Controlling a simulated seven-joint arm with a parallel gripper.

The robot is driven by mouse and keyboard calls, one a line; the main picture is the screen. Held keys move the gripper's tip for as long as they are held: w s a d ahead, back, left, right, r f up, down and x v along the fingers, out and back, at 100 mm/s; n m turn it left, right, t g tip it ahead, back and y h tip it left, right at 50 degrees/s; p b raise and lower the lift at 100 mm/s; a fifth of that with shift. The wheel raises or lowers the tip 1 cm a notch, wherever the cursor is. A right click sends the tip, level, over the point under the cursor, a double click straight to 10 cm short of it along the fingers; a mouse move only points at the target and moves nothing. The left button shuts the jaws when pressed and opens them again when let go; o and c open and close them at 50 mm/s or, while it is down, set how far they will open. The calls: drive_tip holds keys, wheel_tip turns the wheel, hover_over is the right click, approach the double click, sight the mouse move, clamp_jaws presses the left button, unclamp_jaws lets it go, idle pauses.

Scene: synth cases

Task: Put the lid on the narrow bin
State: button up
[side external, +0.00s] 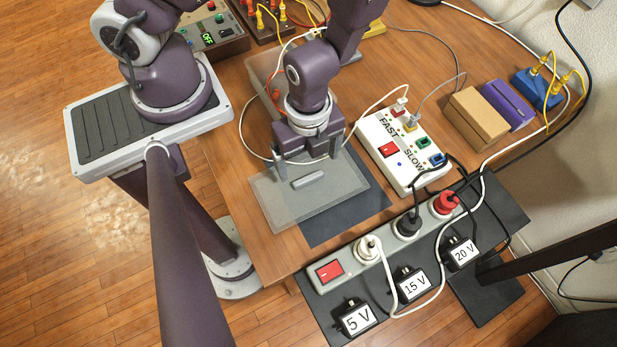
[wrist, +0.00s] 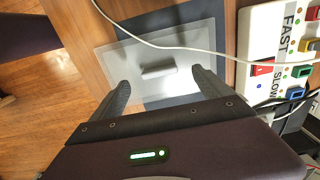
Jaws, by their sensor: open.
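A flat translucent lid (side external: 276,203) lies on the table, partly over a dark mat, with a raised grey bar handle (side external: 308,180) in its middle. The wrist view also shows the lid (wrist: 122,58) and its handle (wrist: 158,71). My gripper (side external: 307,164) is open and empty, pointing down close to the lid. In the wrist view my gripper (wrist: 160,82) has its fingers spread to either side of the handle, apart from it. A clear bin (side external: 262,68) stands behind my arm, partly hidden by it; I cannot tell its full shape or contents.
A dark mat (side external: 345,222) lies under the lid's right part. A white cable (wrist: 150,42) crosses near the lid's far edge. The FAST/SLOW box (side external: 400,150) is to the right. A power strip (side external: 345,262) with plugs lies in front. A cardboard box (side external: 477,117) stands farther right.

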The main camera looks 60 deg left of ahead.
sight(309, 178)
drive_tip(key=f, duration=0.5)
drive_tip(key=shift+s+d+f, duration=0.15)
drive_tip(key=shift+d, duration=0.2)
drive_tip(key=c, duration=1.5)
wheel_tip(309, 178, up, 10)
drive_tip(key=w+a+r+n, duration=0.2)
drive_tip(key=w+a+n, duration=0.2)
drive_tip(key=a+n, duration=0.65)
drive_tip(key=w+a+r+n, duration=0.25)
drive_tip(key=a+n, duration=0.55)
drive_tip(key=a, duration=0.5)
drive_tip(key=shift+w+d+f, duration=0.1)
drive_tip(key=shift+w+f, duration=0.05)
drive_tip(key=shift+f, duration=1.3)
drive_tip(key=shift+w+d+f, duration=0.1)
drive_tip(key=shift+f, duration=1.3)
